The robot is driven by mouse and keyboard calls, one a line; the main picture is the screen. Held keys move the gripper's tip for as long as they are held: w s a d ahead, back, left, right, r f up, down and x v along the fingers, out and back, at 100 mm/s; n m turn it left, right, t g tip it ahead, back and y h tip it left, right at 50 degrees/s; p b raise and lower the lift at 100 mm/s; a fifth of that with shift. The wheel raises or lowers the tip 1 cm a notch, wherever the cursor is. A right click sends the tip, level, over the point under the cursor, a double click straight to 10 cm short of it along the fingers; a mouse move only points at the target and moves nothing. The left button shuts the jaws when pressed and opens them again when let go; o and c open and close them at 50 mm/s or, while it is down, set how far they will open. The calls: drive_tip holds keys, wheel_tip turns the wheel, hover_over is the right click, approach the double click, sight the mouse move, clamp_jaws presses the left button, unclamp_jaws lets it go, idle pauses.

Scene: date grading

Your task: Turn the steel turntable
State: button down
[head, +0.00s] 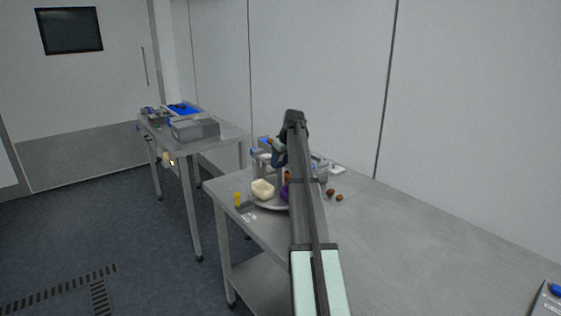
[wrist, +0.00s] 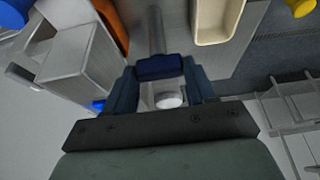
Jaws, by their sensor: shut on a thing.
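In the head view the steel turntable (head: 268,207) is a round plate on the near steel table, partly hidden behind my arm. A cream dish (head: 262,190) and a purple thing (head: 285,192) are on it. My gripper (head: 277,159) is above and behind the plate, small and partly covered by my arm. In the wrist view my gripper (wrist: 163,80) is shut on a dark blue grip (wrist: 163,67) at the end of a steel rod (wrist: 156,30). A cream dish (wrist: 215,20) lies just right of the rod. I cannot tell how the rod joins the turntable.
A yellow cup (head: 237,198) stands at the table's left edge. Brown dates (head: 334,195) lie right of my arm. In the wrist view a grey box (wrist: 80,62) is close on the left. Another table holds a grey case (head: 195,128). The near table's right part is mostly clear.

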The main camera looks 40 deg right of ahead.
drive_tip(key=shift+c, duration=1.8)
unclamp_jaws()
drive_tip(key=v, duration=1.4)
drive_tip(key=shift+f, duration=0.15)
